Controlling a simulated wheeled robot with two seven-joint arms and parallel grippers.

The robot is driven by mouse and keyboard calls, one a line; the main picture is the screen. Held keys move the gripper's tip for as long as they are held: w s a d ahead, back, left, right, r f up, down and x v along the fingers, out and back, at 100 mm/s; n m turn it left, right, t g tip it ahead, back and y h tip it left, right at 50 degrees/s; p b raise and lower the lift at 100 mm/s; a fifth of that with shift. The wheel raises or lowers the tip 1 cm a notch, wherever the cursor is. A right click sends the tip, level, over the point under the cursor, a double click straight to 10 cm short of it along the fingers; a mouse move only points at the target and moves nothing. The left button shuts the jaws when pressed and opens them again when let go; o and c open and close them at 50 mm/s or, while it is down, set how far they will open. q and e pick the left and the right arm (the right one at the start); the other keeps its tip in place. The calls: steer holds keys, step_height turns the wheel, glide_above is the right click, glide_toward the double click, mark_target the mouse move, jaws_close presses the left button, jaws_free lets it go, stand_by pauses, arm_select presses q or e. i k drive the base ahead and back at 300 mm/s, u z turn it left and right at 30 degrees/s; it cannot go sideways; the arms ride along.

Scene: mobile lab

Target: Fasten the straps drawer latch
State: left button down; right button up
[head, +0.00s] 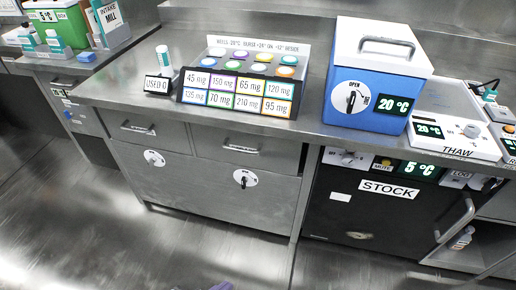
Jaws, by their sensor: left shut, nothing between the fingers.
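The right knob looks roughly upright; the left knob's angle is unclear. Only a small purplish tip of my left gripper (222,286) shows at the bottom edge, shut and empty, well below the dials. My right gripper is out of view.
On the counter stand a rack of dose labels (238,92), a USED-0 sign (158,85), a blue cooler (352,110) and a THAW plate (455,148). A black STOCK fridge (350,215) is at right. The floor in front (110,225) is clear.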

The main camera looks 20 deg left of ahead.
mark_target(244, 180)
steer(key=z, duration=1.45)
steer(key=i, duration=0.8)
steer(key=u, duration=1.65)
